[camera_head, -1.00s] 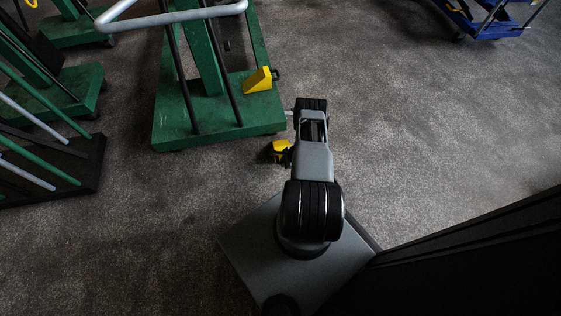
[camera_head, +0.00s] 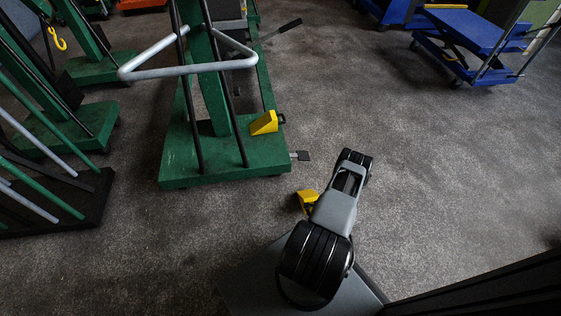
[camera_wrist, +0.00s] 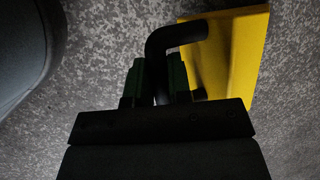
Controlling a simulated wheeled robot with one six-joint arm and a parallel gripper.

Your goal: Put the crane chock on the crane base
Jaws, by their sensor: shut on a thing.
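The green crane base (camera_head: 185,171) stands left of the middle in the head view, with its green post and two black rods rising from it. One yellow wedge-shaped chock (camera_head: 264,123) rests on its right front part. A second yellow chock (camera_head: 307,197) shows beside my arm, in front of the base and apart from it, partly hidden by the arm. In the wrist view my gripper (camera_wrist: 157,84) is shut on the bent black handle of this yellow chock (camera_wrist: 245,50). The chock's body is to the right of the green fingertips.
A dark rack (camera_head: 85,200) with green and grey bars stands at the left. A small pedal (camera_head: 300,155) sticks out from the right side of the crane base. Blue lift trolleys (camera_head: 480,35) stand at the back right. The floor at the right is clear.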

